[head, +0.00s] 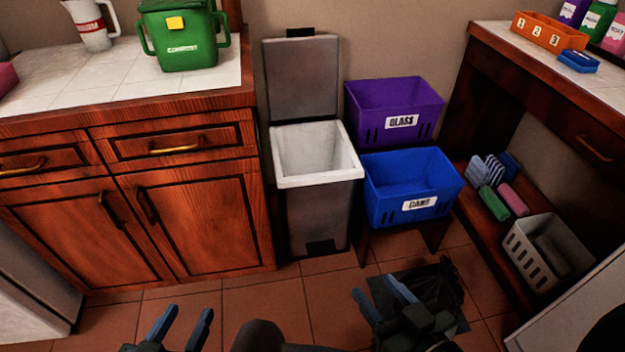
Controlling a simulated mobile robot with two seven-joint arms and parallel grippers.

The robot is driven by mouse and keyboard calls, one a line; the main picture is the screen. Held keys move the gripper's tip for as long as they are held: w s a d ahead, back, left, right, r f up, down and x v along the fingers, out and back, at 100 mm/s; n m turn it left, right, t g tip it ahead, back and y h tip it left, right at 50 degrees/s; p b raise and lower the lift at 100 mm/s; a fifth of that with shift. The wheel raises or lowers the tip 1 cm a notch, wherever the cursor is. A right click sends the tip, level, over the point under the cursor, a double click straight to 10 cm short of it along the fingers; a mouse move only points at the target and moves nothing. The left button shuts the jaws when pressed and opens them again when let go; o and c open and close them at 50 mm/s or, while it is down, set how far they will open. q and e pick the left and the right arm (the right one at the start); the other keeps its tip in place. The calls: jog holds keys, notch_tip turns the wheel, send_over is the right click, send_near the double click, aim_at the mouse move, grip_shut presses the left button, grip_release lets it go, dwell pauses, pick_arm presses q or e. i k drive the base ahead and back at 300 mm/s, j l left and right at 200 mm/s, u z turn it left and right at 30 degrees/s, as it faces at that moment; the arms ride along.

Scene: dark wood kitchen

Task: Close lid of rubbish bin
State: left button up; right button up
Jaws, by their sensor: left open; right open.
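The rubbish bin (317,215) stands on the floor against the back wall, just right of the wooden cabinet. It has a grey body and a white inner rim. Its grey lid (302,80) is open and stands upright behind the bin mouth, close to the wall. A dark pedal shows low on the bin's front. My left gripper (183,322) is open and empty at the bottom of the head view, short of the cabinet. My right gripper (382,298) is open and empty at the bottom, in front of the bin and to its right. Neither gripper touches the bin.
A purple box (423,101) and a blue box (389,213) stand directly right of the bin. The wooden cabinet (193,198) stands close on its left. A shelf unit with a grey basket (520,258) is at the right. Tiled floor (275,297) lies open before the bin.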

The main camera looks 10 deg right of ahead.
aim_at(301, 72)
jog(key=i+l+u, duration=0.2)
jog(key=i+u, duration=0.15)
jog(key=i+l+u, duration=0.65)
jog(key=k, duration=0.05)
